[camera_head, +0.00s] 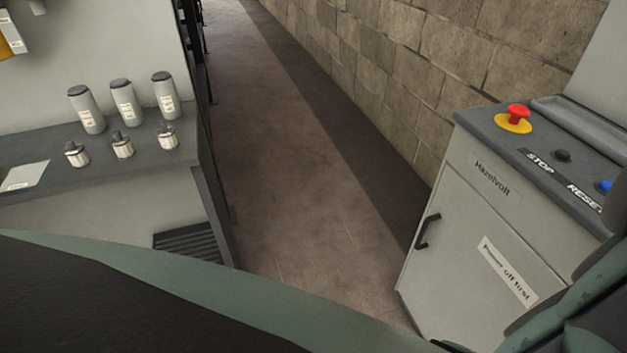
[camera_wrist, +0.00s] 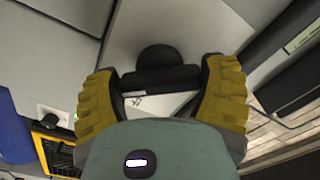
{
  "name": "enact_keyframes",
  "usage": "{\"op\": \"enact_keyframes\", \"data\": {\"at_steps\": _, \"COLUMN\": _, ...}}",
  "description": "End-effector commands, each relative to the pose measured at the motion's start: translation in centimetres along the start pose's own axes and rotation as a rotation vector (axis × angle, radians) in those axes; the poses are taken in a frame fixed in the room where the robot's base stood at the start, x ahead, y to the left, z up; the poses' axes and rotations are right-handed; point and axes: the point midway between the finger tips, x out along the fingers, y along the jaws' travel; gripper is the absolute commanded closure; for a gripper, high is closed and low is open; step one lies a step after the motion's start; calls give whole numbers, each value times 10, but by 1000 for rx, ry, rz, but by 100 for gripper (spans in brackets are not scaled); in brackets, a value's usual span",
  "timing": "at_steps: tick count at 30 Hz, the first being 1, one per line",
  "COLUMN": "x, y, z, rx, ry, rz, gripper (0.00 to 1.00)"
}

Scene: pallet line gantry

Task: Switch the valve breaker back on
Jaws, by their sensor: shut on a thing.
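In the wrist view, my gripper (camera_wrist: 163,82) has its two yellow ribbed fingers on either side of a black handle (camera_wrist: 158,78) with a rounded knob, and it is shut on it. The handle stands in front of a pale grey panel face. I cannot read any label that shows whether this is the valve breaker, or whether it stands on or off. A white plate with a small dark mark shows partly below the handle. My gripper is not in the head view.
In the head view, a grey Hazelvolt cabinet (camera_head: 470,230) at right carries a red emergency button (camera_head: 517,114), STOP and RESET buttons, and a "Power off first" label. A bench (camera_head: 190,140) at left bears grey cylinders and smaller fittings. The floor aisle (camera_head: 300,180) between is clear.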

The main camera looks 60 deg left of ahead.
Motion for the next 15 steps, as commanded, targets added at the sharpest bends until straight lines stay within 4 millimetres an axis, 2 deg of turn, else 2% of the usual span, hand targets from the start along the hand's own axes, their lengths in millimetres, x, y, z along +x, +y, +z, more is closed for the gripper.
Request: {"op": "enact_keyframes", "data": {"at_steps": 15, "x": 1, "y": -2, "z": 0, "rx": 462, "ry": 0, "rz": -10, "gripper": 60}}
